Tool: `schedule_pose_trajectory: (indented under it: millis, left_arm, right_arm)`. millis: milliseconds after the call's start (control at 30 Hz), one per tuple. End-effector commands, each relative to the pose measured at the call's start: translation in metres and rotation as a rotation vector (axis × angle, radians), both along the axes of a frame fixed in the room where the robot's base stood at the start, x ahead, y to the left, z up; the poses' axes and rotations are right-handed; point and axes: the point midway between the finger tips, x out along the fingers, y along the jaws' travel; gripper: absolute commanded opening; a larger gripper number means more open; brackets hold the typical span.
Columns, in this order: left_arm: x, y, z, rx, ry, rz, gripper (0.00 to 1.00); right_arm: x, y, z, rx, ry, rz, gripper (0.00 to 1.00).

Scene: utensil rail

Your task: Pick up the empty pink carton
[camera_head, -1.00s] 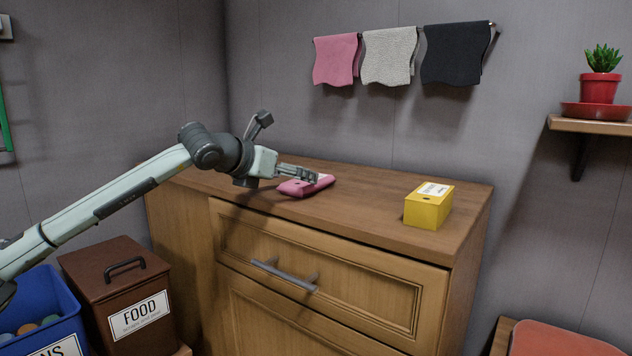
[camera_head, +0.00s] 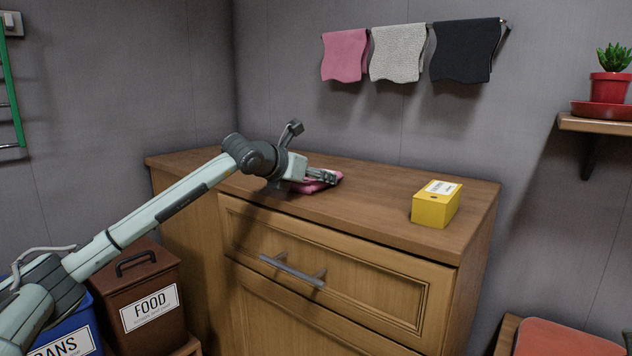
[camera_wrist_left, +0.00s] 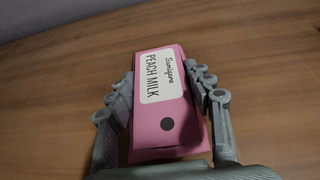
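The pink carton (camera_wrist_left: 160,128) lies flat on the wooden cabinet top, with a white "Peach Milk" label and a dark round spot on its upper face. In the head view the carton (camera_head: 308,187) is partly hidden by my left gripper (camera_head: 327,176). In the left wrist view my left gripper (camera_wrist_left: 163,78) is open, with one finger along each long side of the carton. Small gaps seem to show between the fingertips and its sides. My right gripper is not in view.
A yellow carton (camera_head: 435,208) stands on the cabinet top (camera_head: 370,205) to the right, with clear wood between. Three cloths hang on the wall rail behind. A brown FOOD bin (camera_head: 140,295) and a blue bin (camera_head: 75,335) stand at lower left.

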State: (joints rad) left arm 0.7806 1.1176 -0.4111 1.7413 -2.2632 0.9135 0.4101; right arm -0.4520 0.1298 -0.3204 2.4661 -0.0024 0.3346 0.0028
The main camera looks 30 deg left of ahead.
Motion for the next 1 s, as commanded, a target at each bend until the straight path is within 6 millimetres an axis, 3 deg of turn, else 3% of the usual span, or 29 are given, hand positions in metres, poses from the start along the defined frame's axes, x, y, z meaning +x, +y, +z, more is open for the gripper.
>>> schedule_pose_trajectory:
  millis: [100,467,633,767,1000]
  left_arm:
    - [0.000,0.000,0.000,0.000,0.000,0.000,0.35]
    - [0.000,0.000,0.004,0.000,-0.001,0.000,0.35]
    - [0.000,0.000,0.022,-0.001,-0.003,0.000,0.35]
    - [0.000,0.000,0.048,-0.001,-0.006,-0.001,0.35]
    - [-0.048,0.032,0.072,0.005,0.001,0.005,0.35]
  right_arm:
    - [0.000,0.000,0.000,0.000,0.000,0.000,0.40]
    - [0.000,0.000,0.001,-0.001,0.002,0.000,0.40]
    - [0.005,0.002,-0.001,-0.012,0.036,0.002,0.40]
    - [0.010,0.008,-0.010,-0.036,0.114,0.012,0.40]
    - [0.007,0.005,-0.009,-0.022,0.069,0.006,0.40]
